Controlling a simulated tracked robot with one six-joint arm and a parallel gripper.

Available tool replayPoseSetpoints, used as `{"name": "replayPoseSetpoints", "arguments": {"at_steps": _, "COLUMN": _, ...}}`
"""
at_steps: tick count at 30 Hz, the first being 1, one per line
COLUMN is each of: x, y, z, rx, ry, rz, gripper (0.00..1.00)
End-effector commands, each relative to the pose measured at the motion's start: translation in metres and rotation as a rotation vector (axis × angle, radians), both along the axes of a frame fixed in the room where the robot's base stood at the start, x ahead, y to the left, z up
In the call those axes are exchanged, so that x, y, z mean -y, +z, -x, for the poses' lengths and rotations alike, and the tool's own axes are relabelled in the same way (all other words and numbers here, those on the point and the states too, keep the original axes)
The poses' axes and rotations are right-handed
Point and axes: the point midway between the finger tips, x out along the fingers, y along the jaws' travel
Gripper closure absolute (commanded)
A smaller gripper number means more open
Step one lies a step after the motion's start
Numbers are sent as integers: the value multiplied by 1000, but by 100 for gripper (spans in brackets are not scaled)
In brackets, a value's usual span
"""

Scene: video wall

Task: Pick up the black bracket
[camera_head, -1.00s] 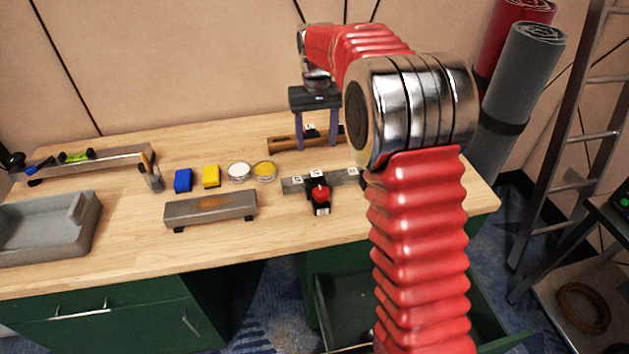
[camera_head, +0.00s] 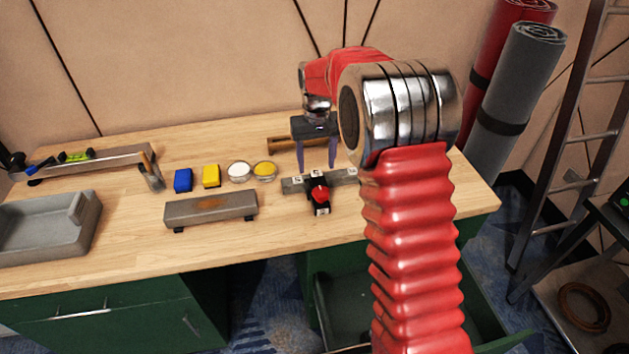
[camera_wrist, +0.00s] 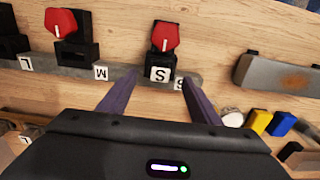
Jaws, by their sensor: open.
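A black bracket (camera_head: 320,199) with a red knob stands at the front of a grey rail (camera_head: 345,176) on the bench. The wrist view shows this rail (camera_wrist: 128,74) with labels L, M and S. A black bracket with a red knob (camera_wrist: 163,38) is at S, and a similar one (camera_wrist: 78,50) is left of it. Another black part (camera_wrist: 12,42) is cut off at the left edge. My gripper (camera_head: 317,168) is open and empty, just behind the rail in the head view. In the wrist view its fingertips (camera_wrist: 162,78) lie either side of the S label; contact cannot be told.
A brown bar (camera_head: 283,146) lies behind my gripper. A grey metal block (camera_head: 211,208), yellow and blue blocks (camera_head: 211,176) and two round tins (camera_head: 252,171) stand to the left. A grey tray (camera_head: 45,228) is at far left. My arm hides the bench's right part.

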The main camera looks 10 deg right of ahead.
Motion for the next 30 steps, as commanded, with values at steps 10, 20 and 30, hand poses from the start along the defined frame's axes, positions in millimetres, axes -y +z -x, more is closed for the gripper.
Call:
{"name": "replayPoseSetpoints", "arguments": {"at_steps": 10, "x": 0, "y": -40, "z": 0, "rx": -3, "ry": 0, "rz": 0, "gripper": 42}}
{"name": "replayPoseSetpoints", "arguments": {"at_steps": 20, "x": 0, "y": -51, "z": 0, "rx": 0, "ry": -1, "rz": 0, "gripper": 42}}
{"name": "replayPoseSetpoints", "arguments": {"at_steps": 30, "x": 0, "y": -51, "z": 0, "rx": -1, "ry": -1, "rz": 0, "gripper": 42}}
